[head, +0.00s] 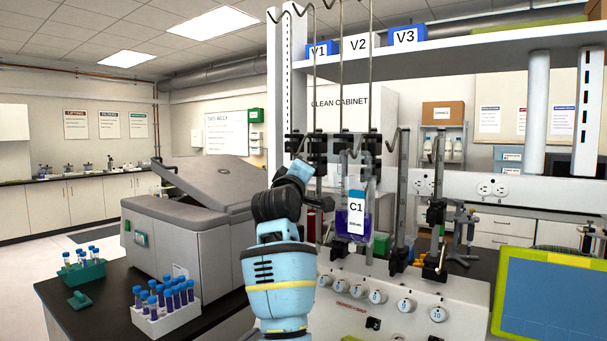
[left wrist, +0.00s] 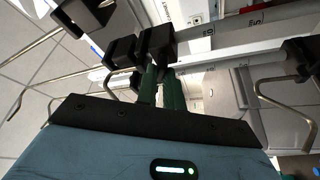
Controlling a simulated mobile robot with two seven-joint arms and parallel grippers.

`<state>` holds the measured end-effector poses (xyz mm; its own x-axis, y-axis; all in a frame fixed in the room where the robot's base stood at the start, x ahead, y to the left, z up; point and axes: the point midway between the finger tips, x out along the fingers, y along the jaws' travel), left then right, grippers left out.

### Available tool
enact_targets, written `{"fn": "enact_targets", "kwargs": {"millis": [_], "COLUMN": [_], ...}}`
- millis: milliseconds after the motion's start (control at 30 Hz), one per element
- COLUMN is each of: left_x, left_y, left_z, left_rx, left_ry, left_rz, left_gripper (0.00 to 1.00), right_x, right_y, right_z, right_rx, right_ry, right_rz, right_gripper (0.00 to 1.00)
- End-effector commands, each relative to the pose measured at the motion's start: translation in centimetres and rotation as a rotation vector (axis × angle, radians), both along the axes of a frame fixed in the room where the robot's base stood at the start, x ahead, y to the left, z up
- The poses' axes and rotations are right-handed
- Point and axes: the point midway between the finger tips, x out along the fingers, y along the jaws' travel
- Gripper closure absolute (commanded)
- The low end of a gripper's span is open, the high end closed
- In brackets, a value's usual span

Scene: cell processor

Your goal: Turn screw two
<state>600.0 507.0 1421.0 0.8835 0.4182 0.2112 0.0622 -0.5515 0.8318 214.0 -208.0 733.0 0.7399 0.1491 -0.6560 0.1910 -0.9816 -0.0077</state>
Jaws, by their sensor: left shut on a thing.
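My left arm rises from the bottom middle of the head view, and its gripper (head: 304,166) is up at the row of black clamps (head: 345,145) on the cell processor (head: 455,310). In the left wrist view the green fingers of the left gripper (left wrist: 160,72) are shut on a black screw knob (left wrist: 157,42) of a clamp. The head view hides most of this contact behind the gripper body. No label shows which screw number it is. My right gripper is not in view.
A bag labelled C1 (head: 357,214) with purple liquid hangs just right of the gripper. Metal hooks and poles (head: 402,200) stand close by. A grey centrifuge-like machine (head: 180,235) and a white tube rack (head: 168,318) are at left. A green-framed screen (head: 550,300) is at right.

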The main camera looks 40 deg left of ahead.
Motion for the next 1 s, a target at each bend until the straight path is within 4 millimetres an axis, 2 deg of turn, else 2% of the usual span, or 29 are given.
{"fn": "enact_targets", "kwargs": {"millis": [233,700,733,900,1000], "left_x": [-0.04,-0.07,-0.08,-0.06,-0.05], "left_y": [0.0,0.06,0.07,0.05,0.03], "left_z": [0.14,0.14,0.15,0.12,0.1], "left_rx": [-0.067,-0.08,-0.08,-0.08,-0.079], "left_ry": [-0.01,-0.012,-0.012,-0.012,-0.011], "left_rz": [0.001,0.002,0.002,0.002,0.001], "left_gripper": [1.0,1.0,0.9,0.69,0.69], "right_x": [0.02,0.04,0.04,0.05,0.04], "right_y": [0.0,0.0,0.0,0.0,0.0], "right_z": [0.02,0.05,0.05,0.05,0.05], "right_rx": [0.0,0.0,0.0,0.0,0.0], "right_ry": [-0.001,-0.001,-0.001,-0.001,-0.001], "right_rz": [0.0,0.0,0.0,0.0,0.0], "right_gripper": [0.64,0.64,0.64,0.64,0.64]}}
